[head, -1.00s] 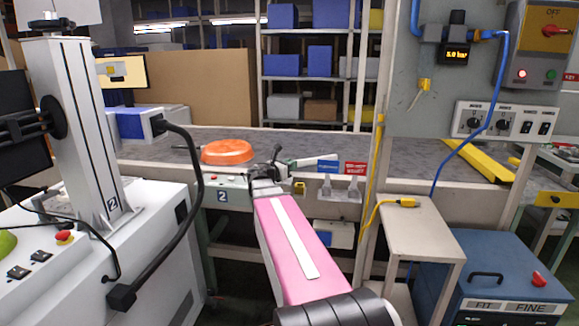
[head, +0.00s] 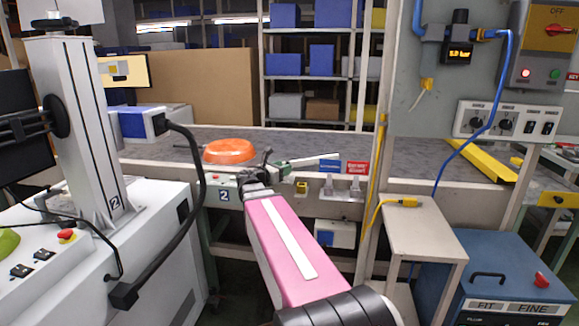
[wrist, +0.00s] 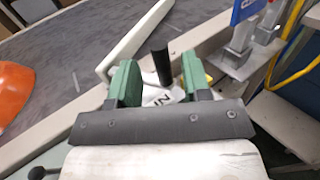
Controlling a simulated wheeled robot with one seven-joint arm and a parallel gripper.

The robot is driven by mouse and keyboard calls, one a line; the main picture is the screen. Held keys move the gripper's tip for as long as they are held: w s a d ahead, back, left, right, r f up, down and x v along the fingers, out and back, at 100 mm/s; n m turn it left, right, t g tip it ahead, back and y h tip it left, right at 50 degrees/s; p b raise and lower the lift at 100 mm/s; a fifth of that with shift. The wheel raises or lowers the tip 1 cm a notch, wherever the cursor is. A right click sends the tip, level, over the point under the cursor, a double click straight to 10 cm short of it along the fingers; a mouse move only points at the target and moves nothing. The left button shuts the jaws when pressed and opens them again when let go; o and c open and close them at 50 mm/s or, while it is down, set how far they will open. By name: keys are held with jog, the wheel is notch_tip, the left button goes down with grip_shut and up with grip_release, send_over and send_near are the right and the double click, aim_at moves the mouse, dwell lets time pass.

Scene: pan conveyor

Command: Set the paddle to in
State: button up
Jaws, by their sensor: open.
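The paddle is a long white bar (wrist: 135,40) at the belt's near edge; it also shows in the head view (head: 315,160), reaching out over the belt to the right. An upright black handle (wrist: 160,66) stands at its near end. My gripper (wrist: 160,75) is open, its two green fingers on either side of the handle. I cannot tell whether either finger touches it. A white plate with letters that look like "IN" (wrist: 162,98) shows between the fingers, partly hidden by the gripper. In the head view my gripper (head: 265,172) is at the conveyor's front edge.
An orange pan (head: 230,151) lies on the grey belt (head: 400,155), left of the paddle. Blue and red tags (head: 357,167) with metal brackets are right of the gripper. A yellow cable (head: 377,210) and a small stand (head: 405,212) are further right.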

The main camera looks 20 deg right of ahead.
jog(key=shift+v, duration=2.65)
